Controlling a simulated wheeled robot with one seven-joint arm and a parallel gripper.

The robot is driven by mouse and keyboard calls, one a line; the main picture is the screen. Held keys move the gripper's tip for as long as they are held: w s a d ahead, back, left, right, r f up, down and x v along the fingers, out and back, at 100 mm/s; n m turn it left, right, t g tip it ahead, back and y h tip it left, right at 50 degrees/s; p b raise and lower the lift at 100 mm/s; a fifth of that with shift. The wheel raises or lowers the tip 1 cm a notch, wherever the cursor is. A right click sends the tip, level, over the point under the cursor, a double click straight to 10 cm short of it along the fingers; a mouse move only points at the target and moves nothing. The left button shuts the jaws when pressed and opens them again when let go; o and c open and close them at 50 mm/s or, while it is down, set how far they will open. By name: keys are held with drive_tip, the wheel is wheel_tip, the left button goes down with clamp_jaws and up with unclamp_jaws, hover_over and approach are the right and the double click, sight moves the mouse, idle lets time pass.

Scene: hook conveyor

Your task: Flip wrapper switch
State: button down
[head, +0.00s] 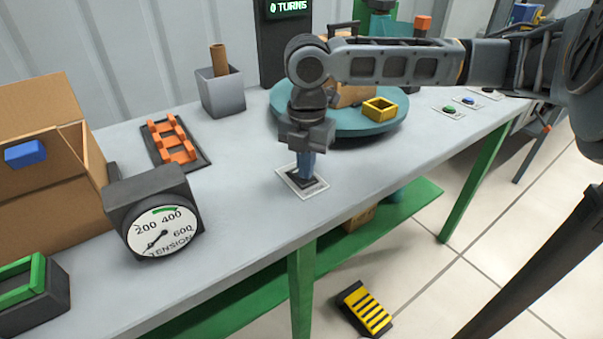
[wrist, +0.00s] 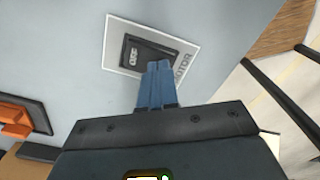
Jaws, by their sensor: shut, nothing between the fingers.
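A black rocker switch on a pale plate (head: 316,189) lies on the grey table top near its front edge. In the wrist view the black switch (wrist: 135,51) and its plate show clearly, with partly covered lettering that seems to end in "TOR". My gripper (head: 304,179) points down over the switch with its blue fingers together and nothing between them. In the wrist view the fingertips (wrist: 157,66) overlap the right lower part of the switch. I cannot tell whether they touch it. The fingers hide part of the switch, so its position is unclear.
A teal turntable (head: 345,128) with a yellow square frame (head: 379,108) stands just behind my gripper. A tension gauge (head: 153,215), an orange rack (head: 174,142) and a cardboard box (head: 60,215) are to the left. Green and blue buttons (head: 449,109) are to the right.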

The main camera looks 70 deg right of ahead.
drive_tip(key=shift+f, duration=0.3)
drive_tip(key=shift+r+p, duration=2.9)
drive_tip(key=shift+r, duration=0.65)
